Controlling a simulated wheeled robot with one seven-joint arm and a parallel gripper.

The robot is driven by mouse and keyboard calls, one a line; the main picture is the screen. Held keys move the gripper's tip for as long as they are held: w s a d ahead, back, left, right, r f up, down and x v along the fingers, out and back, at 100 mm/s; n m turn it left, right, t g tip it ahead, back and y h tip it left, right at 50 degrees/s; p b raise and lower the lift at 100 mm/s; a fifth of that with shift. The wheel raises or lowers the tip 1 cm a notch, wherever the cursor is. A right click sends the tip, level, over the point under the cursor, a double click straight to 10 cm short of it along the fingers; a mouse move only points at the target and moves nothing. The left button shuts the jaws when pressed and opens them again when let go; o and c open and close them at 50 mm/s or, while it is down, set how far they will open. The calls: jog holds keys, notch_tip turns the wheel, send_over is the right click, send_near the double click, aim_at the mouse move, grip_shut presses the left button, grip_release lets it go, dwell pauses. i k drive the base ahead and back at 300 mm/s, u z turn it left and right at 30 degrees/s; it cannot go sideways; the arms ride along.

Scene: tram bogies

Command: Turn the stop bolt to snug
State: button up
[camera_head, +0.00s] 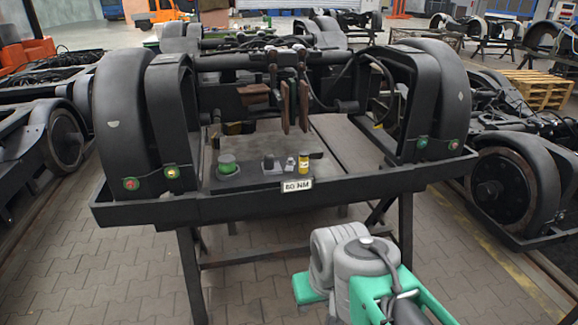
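A black bogie frame (350,184) stands on legs in the middle of the head camera view. A white label (297,185) reading "80 NM" sits on the front edge. My grey and green arm shows at the lower right, below the frame. My gripper's fingers are not visible.
A green-topped round item (227,164), small grey parts (269,164) and a yellow bottle (304,161) stand behind the label. Two brown plates (294,105) hang mid-frame. Other bogies stand left and right (505,185). Paved floor (90,270) is free at the front left.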

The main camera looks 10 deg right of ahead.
aim_at(290, 164)
jog(key=z, duration=0.3)
jog(key=i, duration=1.65)
jog(key=u, duration=1.15)
jog(key=i, duration=0.7)
jog(key=u, duration=0.65)
